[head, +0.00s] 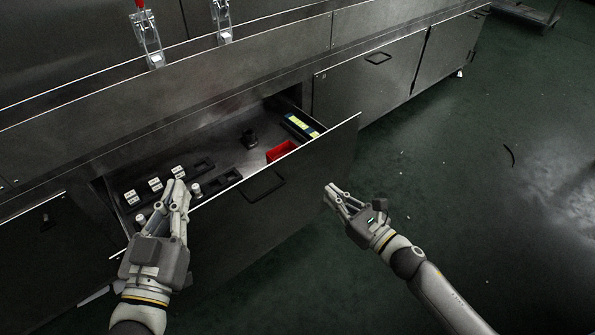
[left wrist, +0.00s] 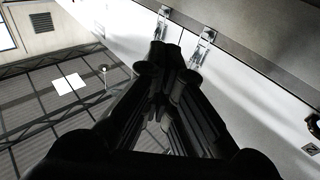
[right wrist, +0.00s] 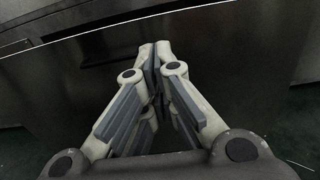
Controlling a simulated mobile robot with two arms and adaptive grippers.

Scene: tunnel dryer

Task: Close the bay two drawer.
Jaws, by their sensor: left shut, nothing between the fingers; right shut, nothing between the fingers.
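The bay two drawer (head: 319,162) stands pulled out from the dark metal cabinet, its front panel slanting across the head view. A black handle (head: 263,186) is on the panel; it also shows at the top of the right wrist view (right wrist: 118,40). My left gripper (head: 176,186) is shut and empty, in front of the drawer's left part and overlapping its top edge in the picture; contact cannot be told. My right gripper (head: 331,190) is shut and empty, near the right end of the drawer front. In the right wrist view its fingertips (right wrist: 155,46) point at the panel.
Inside the drawer are a red bin (head: 281,151), a yellow-labelled item (head: 299,124), a dark fitting (head: 249,138) and several white blocks (head: 155,184). A closed cabinet door (head: 368,90) is to the right. Toggle clamps (head: 150,40) stand above. The green floor (head: 480,190) at right is mostly clear.

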